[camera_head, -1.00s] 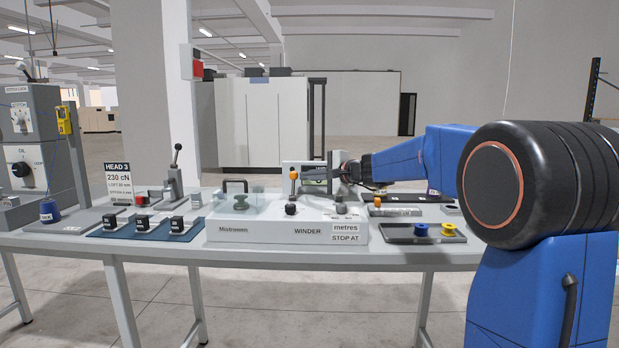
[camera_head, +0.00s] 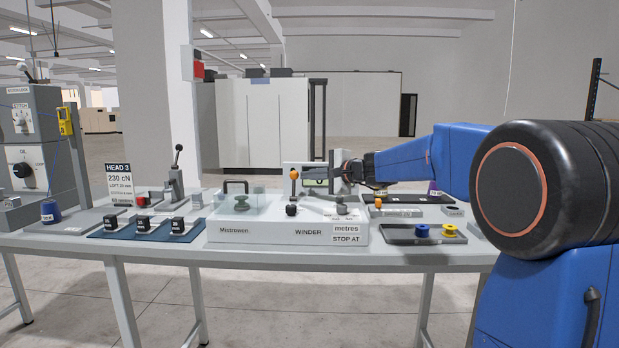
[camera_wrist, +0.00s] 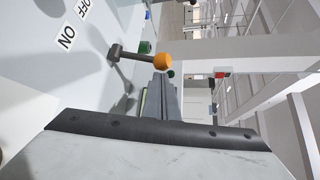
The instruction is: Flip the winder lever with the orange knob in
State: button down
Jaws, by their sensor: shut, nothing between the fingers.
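The winder (camera_head: 280,231) is a pale box in the middle of the table. Its lever stands upright on top and ends in an orange knob (camera_head: 294,174). In the wrist view the orange knob (camera_wrist: 162,60) sits on a dark lever (camera_wrist: 125,54) just beyond my fingers. My gripper (camera_head: 327,176) is at the height of the knob, to its right, with a small gap between them. In the wrist view my gripper (camera_wrist: 160,82) is shut and empty, its tips close to the knob. I cannot tell there whether they touch.
ON and OFF labels (camera_wrist: 66,37) are on the pale surface beside the lever. A tray with blue and yellow bobbins (camera_head: 421,231) lies right; a blue mat with black blocks (camera_head: 157,229) lies left.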

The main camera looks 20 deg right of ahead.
jog(key=shift+s+a+r, duration=0.1)
jog(key=shift+s+a, duration=0.15)
jog(key=shift+s, duration=0.4)
jog(key=shift+s+a+r, duration=0.1)
jog(key=shift+s+a, duration=0.1)
jog(key=shift+s, duration=0.4)
jog(key=shift+s+a+f, duration=0.2)
jog(key=shift+s+a, duration=0.1)
jog(key=shift+s, duration=0.45)
jog(key=shift+d, duration=0.1)
